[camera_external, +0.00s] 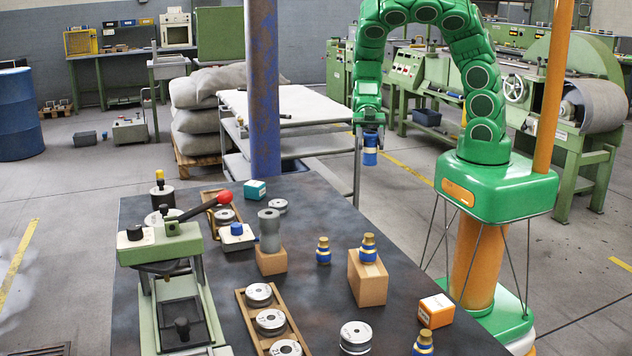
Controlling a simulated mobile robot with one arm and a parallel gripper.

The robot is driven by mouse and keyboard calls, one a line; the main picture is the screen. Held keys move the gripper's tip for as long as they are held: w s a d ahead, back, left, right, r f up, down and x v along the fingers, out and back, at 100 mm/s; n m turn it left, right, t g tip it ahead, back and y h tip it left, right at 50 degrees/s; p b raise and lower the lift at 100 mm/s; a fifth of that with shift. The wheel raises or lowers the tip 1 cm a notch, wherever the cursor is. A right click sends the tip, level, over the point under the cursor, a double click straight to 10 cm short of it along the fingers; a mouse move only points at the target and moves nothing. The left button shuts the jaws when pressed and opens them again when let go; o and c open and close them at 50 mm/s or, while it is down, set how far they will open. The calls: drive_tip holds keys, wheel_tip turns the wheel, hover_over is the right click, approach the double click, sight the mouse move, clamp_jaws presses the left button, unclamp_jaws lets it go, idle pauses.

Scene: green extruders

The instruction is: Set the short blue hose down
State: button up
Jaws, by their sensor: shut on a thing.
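My green arm arches over from its base on the right, and my gripper (370,128) points down at the upper middle of the picture. It is shut on the short blue hose (370,153), a small upright blue cylinder with a paler band. The hose hangs in the air, seen against the grey floor and the light bench behind, above and beyond the far right edge of the dark table (320,205). The fingertips are small and partly hidden by the gripper body.
On the table stand a brass-and-blue fitting (323,250), another on a cardboard block (367,278), a grey spool on a block (270,230), a teal box (255,189), an orange box (436,310), trays of metal discs and a green press. A blue post rises behind. The table's middle has bare patches.

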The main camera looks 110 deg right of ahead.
drive_tip(key=shift+w+d+f, duration=0.4)
drive_tip(key=shift+w+f, duration=1.3)
drive_tip(key=shift+w, duration=0.55)
drive_tip(key=shift+w+d+f, duration=0.4)
drive_tip(key=shift+w+f, duration=1.25)
drive_tip(key=shift+w, duration=0.65)
drive_tip(key=shift+w+d+f, duration=0.4)
drive_tip(key=shift+w+f, duration=1.3)
drive_tip(key=shift+w, duration=0.55)
drive_tip(key=shift+f, duration=1.45)
drive_tip(key=shift+f, duration=0.15)
drive_tip(key=o, duration=1.1)
